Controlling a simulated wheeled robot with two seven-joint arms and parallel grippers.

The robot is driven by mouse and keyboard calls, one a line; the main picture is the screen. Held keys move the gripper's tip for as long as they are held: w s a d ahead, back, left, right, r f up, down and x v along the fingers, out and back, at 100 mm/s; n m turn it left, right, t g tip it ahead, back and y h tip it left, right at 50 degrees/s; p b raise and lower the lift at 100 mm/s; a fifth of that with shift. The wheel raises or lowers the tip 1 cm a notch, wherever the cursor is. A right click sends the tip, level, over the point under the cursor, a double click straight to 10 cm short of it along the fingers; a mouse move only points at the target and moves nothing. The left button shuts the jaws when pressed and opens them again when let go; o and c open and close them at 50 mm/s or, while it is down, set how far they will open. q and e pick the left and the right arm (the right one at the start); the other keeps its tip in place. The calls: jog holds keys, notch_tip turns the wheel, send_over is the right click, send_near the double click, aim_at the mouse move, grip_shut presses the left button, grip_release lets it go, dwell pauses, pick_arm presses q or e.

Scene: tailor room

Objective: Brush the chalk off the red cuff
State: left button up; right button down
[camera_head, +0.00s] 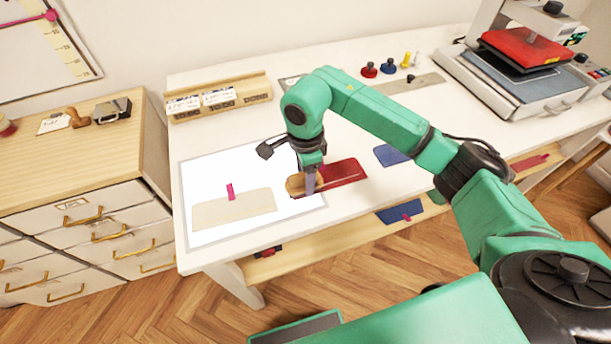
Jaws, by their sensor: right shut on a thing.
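The red cuff (345,172) lies flat on the white table, just right of the white lit board. My right gripper (310,181) points down at the cuff's left end and is shut on a wooden brush (296,184). The rounded wooden part of the brush shows left of the fingers, and a thin tan strip runs right across the cuff. I cannot tell whether this strip is the handle or chalk. The brush is at or just above the cuff; contact is unclear. The gripper hides part of the cuff. My left gripper is not in view.
The white board (220,165) holds a beige piece (235,210) with a pink clip. Blue pieces (390,155) lie to the right. A wooden rack (220,97), a heat press (525,60) and several coloured knobs stand behind.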

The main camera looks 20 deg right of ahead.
jog(key=shift+f+b, duration=0.4)
jog(key=shift+f, duration=0.05)
dwell(0.3)
jog(key=shift+d, duration=0.8)
jog(key=shift+b, duration=0.3)
